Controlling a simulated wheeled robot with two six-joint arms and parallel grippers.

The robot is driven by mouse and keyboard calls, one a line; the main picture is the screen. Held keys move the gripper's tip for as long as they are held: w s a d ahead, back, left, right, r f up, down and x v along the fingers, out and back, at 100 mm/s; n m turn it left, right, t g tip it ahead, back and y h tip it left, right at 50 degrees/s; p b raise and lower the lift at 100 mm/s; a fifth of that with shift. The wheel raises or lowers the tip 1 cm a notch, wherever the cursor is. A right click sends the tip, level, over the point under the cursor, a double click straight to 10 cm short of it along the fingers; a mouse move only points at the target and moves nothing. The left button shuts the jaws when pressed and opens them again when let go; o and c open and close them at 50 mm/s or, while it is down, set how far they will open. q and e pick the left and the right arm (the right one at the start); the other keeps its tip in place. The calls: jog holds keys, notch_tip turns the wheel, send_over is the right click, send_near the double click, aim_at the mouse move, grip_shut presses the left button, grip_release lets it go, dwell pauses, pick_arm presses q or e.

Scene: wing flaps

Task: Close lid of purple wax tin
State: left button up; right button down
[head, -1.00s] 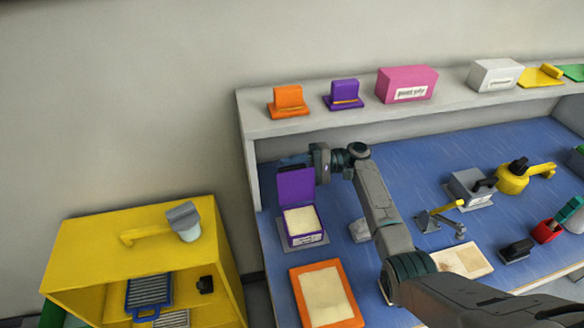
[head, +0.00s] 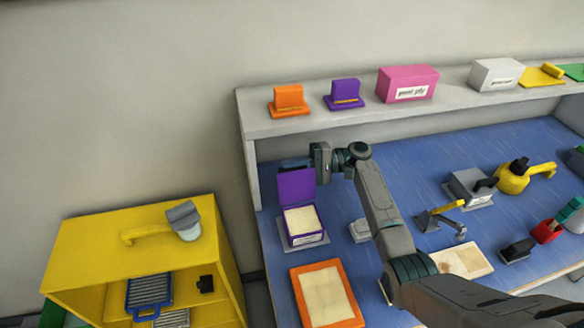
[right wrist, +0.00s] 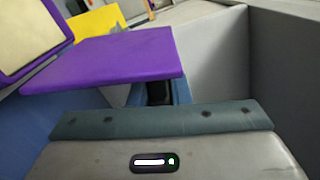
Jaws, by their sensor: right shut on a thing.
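The purple wax tin (head: 303,225) stands on the blue bench top at the near left. It holds a block of pale wax (head: 302,219). Its purple lid (head: 296,187) stands up, open, at the back of the tin. The lid fills the upper left of the right wrist view (right wrist: 110,60). My right gripper (head: 297,163) is at the lid's upper edge, coming from behind and the right. It is shut on the lid, with its fingertips mostly hidden by the lid. My left gripper is not in view.
An orange-framed tray (head: 326,294) lies in front of the tin. A small grey thing (head: 359,231) is to its right. A grey shelf (head: 350,123) runs above and behind. A yellow cabinet (head: 85,245) stands at the left.

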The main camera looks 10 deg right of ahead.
aim_at(295, 172)
jog(key=shift+s+r+p, duration=0.2)
jog(key=shift+s+r, duration=0.2)
jog(key=shift+s, duration=0.3)
jog(key=shift+s+r+p, duration=0.15)
jog(key=shift+s+r, duration=0.2)
jog(key=shift+s, duration=0.35)
jog(key=shift+s+r, duration=0.15)
jog(key=shift+s, duration=0.85)
jog(key=c, duration=1.4)
grip_release()
jog(key=shift+d, duration=0.1)
jog(key=shift+o, duration=0.2)
jog(key=shift+s+r, duration=0.1)
jog(key=shift+s, duration=0.1)
jog(key=shift+w+d, duration=0.1)
jog(key=shift+d, duration=0.1)
jog(key=d+b, duration=0.4)
jog(key=d, duration=0.6)
jog(key=shift+d+b, duration=0.25)
jog(key=shift+b, duration=0.15)
